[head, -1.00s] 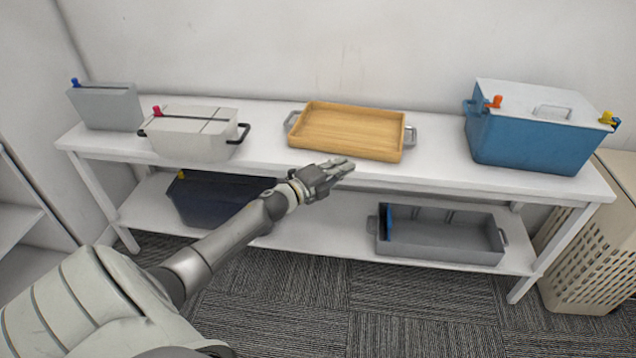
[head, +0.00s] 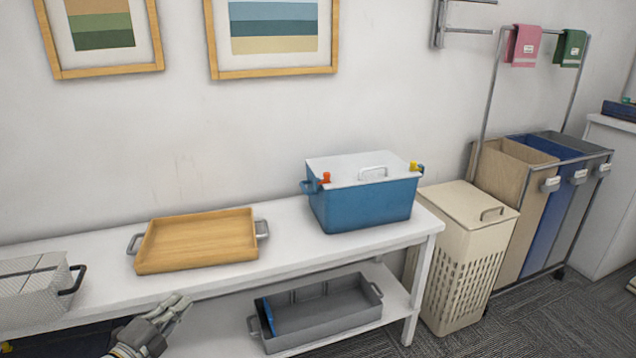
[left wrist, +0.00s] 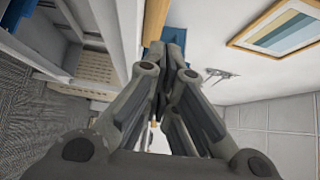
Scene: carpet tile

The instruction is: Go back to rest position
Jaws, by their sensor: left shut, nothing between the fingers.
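My left gripper (head: 172,318) is at the bottom left of the head view, in front of the shelf's front edge. Its fingers are closed together and hold nothing. In the left wrist view the same gripper (left wrist: 168,55) shows its fingers together, with a blurred blue box and a framed picture beyond. My right gripper is not in view.
The white shelf (head: 290,262) carries a wooden tray (head: 200,240), a blue box (head: 362,203) with a white lid and a light bin (head: 25,290). A grey crate (head: 320,312) is on the lower level. A beige hamper (head: 460,250) and laundry sorter (head: 540,225) stand right.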

